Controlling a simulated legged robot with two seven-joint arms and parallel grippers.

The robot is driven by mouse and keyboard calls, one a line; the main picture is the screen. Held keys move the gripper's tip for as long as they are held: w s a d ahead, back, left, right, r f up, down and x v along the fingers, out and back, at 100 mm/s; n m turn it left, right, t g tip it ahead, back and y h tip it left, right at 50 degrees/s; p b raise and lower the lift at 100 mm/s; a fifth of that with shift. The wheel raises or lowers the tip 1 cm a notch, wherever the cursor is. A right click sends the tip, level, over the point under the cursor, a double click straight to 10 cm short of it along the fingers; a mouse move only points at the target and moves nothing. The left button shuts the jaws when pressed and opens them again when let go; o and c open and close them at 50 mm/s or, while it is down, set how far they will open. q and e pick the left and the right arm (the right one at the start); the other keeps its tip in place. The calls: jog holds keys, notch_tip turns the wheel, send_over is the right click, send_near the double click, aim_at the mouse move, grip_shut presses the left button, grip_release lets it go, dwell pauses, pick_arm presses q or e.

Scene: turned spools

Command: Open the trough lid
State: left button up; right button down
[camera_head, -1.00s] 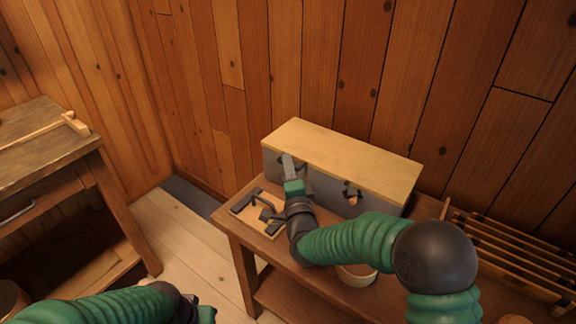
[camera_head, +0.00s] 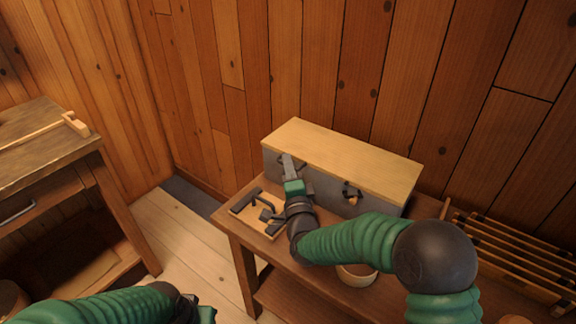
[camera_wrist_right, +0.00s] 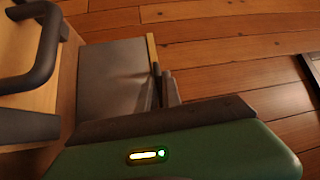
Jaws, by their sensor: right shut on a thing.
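The trough is a grey box with a pale wooden lid (camera_head: 345,155), standing on the table against the plank wall. The lid lies flat and closed on it. A dark latch (camera_head: 352,191) shows on the right of the grey front (camera_head: 325,189). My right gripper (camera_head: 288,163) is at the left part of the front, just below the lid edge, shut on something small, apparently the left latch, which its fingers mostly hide. In the right wrist view the grey front (camera_wrist_right: 112,78) lies beside the fingers. My left gripper (camera_head: 207,314) is at the bottom edge, its fingers mostly out of frame.
A small wooden tray (camera_head: 246,216) with dark handled pieces lies left of my right gripper. A round bowl (camera_head: 357,275) sits below my right forearm. A slatted rack (camera_head: 515,262) stands at the right. A workbench (camera_head: 45,140) is at the far left.

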jog(key=shift+f, duration=0.25)
